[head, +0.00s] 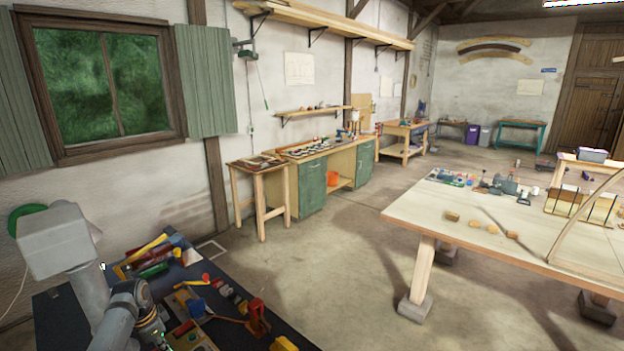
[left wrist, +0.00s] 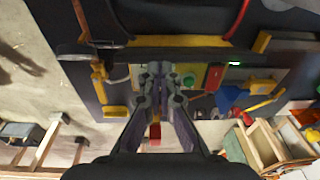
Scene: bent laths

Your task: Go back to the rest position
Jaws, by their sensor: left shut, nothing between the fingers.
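My left gripper (left wrist: 160,72) shows in the left wrist view with its two fingers together at the tips and nothing between them. Behind the fingers lies a dark surface with a grey and yellow assembly, which has a green button and a red part. In the head view my left arm comes in at the lower left, over a dark bench (head: 48,322) with tools. Its fingertips cannot be made out there. My right gripper is in neither view.
Colourful tools, including a red clamp-like piece (head: 257,318), crowd the dark bench. A large wooden table (head: 420,205) with small blocks and a bent lath (head: 583,217) stands at the right. Bare concrete floor (head: 300,262) lies between them. A workbench (head: 345,165) lines the wall.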

